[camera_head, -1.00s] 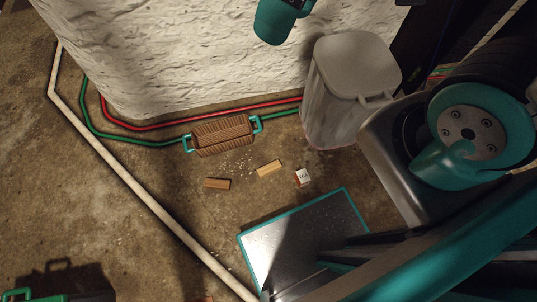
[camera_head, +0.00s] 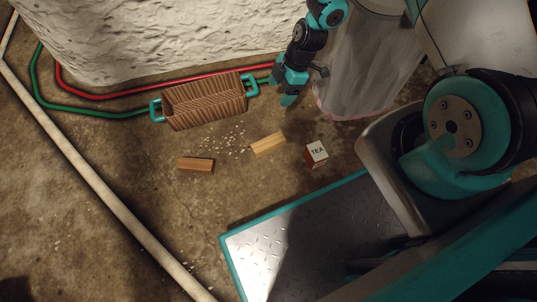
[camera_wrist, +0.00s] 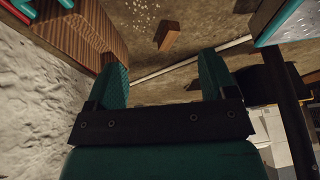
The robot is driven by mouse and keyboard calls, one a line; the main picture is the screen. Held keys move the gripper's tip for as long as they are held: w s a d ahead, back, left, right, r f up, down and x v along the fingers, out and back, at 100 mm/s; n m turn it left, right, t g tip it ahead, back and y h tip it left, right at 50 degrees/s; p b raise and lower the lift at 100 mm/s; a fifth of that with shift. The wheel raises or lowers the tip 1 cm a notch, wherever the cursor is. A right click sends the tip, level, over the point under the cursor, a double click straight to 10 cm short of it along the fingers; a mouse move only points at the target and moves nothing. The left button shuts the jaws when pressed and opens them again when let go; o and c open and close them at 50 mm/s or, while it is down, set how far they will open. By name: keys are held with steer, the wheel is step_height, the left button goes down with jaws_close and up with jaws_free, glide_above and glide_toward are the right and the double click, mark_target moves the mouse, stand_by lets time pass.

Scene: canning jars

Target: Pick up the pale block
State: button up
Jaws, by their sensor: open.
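The pale block (camera_head: 268,144) is a small light-wood bar lying flat on the concrete floor in the head view, between the basket and the tea box. My gripper (camera_head: 289,98) is above and behind it, near the basket's right handle, apart from the block. In the wrist view my gripper (camera_wrist: 164,78) shows two teal fingers spread apart with nothing between them. I do not make out the pale block in the wrist view.
A darker brown block (camera_head: 196,165) lies to the left; it seems to show in the wrist view (camera_wrist: 167,36).

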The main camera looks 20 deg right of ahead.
steer(key=n+b, duration=0.1)
steer(key=b, duration=0.2)
glide_toward(269, 142)
steer(key=b+x, duration=0.4)
steer(key=b, duration=0.2)
steer(key=shift+a+f, duration=0.15)
steer(key=shift+f, duration=0.15)
steer(key=b+x, duration=0.5)
steer(key=x, duration=0.1)
steer(key=shift+f, duration=0.1)
steer(key=shift+c, duration=0.4)
steer(key=c, duration=1)
